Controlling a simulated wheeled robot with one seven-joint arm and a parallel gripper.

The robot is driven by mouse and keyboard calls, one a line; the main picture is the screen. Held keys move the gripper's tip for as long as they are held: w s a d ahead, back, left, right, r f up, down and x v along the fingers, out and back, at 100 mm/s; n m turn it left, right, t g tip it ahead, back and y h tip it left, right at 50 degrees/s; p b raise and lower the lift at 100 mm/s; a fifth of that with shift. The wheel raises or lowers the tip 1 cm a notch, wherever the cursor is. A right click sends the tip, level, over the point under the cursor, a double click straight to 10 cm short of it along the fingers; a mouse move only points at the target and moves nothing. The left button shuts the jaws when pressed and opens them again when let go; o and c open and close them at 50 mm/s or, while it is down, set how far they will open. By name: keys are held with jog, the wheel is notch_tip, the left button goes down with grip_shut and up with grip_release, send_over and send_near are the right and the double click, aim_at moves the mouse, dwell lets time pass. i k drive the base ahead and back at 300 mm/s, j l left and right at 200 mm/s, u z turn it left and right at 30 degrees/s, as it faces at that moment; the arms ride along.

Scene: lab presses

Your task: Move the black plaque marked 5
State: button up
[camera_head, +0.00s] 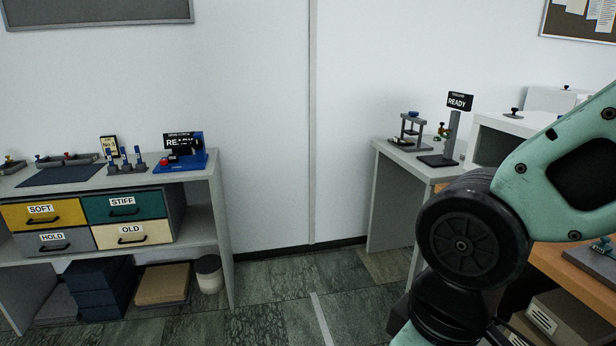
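I cannot make out a black plaque marked 5 in the head view. Two black signs show instead, and both read READY. One black sign (180,141) stands at a blue device (195,162) on the left bench. The other black sign (459,101) is on a grey post on the right bench. Part of my green and black arm fills the right side of the view. My gripper is out of view.
The left bench (205,175) holds a dark mat (58,176), small fixtures, and drawers labelled SOFT (41,215), STIFF (123,207), HOLD (54,243) and OLD (131,235). Open floor (278,278) lies between it and the right bench (393,151). My arm hides part of the right side.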

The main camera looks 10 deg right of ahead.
aim_at(397, 141)
jog(key=i, duration=2.05)
jog(key=i+j+z, duration=0.1)
jog(key=i+z, duration=0.15)
jog(key=i, duration=0.3)
jog(key=i+j+z, duration=0.25)
jog(key=i, duration=0.3)
jog(key=i+j+z, duration=0.25)
jog(key=i, duration=0.3)
jog(key=i+j+z, duration=0.25)
jog(key=i+j, duration=0.15)
jog(key=i, duration=0.1)
